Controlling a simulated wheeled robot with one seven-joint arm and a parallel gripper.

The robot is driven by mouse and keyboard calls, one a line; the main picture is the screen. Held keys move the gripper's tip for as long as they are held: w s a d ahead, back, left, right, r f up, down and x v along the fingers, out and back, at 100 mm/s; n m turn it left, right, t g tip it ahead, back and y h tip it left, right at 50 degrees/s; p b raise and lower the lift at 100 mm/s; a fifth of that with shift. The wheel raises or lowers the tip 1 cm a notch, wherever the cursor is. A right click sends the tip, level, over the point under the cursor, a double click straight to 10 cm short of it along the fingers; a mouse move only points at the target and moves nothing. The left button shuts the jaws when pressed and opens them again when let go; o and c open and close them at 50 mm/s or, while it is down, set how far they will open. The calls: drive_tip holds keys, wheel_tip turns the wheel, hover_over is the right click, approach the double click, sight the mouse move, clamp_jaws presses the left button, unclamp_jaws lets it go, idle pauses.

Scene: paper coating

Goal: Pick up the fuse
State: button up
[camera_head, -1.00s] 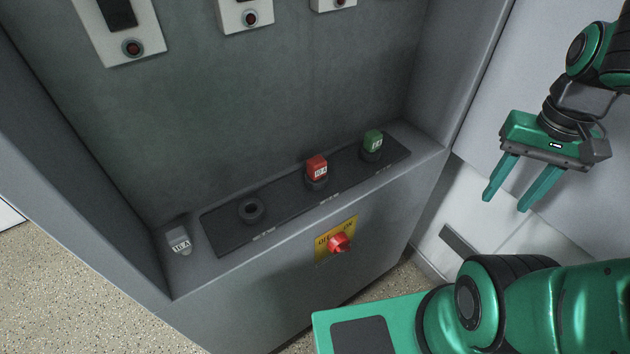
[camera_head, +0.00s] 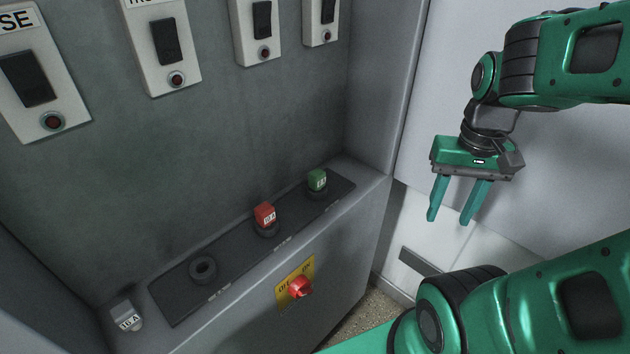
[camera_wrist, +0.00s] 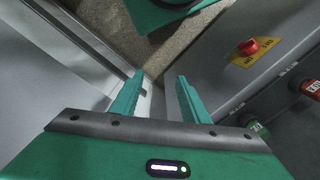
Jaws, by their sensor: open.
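A white-grey fuse (camera_head: 127,316) marked 10 A sits on the cabinet ledge at the far left, beside the black strip. On the black strip (camera_head: 230,264), a red fuse (camera_head: 265,214) and a green fuse (camera_head: 317,180) stand in sockets. An empty round socket (camera_head: 203,269) is at the strip's left end. The green fuse (camera_wrist: 258,131) and red fuse (camera_wrist: 312,88) show partly at the right of the wrist view. My gripper (camera_head: 450,220) is open and empty, in the air to the right of the cabinet and apart from every fuse.
A red rotary switch (camera_head: 299,287) on a yellow plate juts from the cabinet front. Several panels with black switches and red buttons hang on the back wall. The cabinet's right side wall (camera_head: 385,90) stands between the ledge and the area by my gripper.

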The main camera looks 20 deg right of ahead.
drive_tip(key=shift+o, duration=0.4)
drive_tip(key=m, duration=0.7)
approach(317, 172)
drive_tip(key=shift+s+a+f, duration=0.1)
drive_tip(key=shift+a+f, duration=0.1)
drive_tip(key=shift+a, duration=0.1)
wheel_tip(317, 172, down, 10)
drive_tip(key=shift+d+f, duration=0.1)
drive_tip(key=shift+d, duration=0.05)
drive_tip(key=c, duration=1.1)
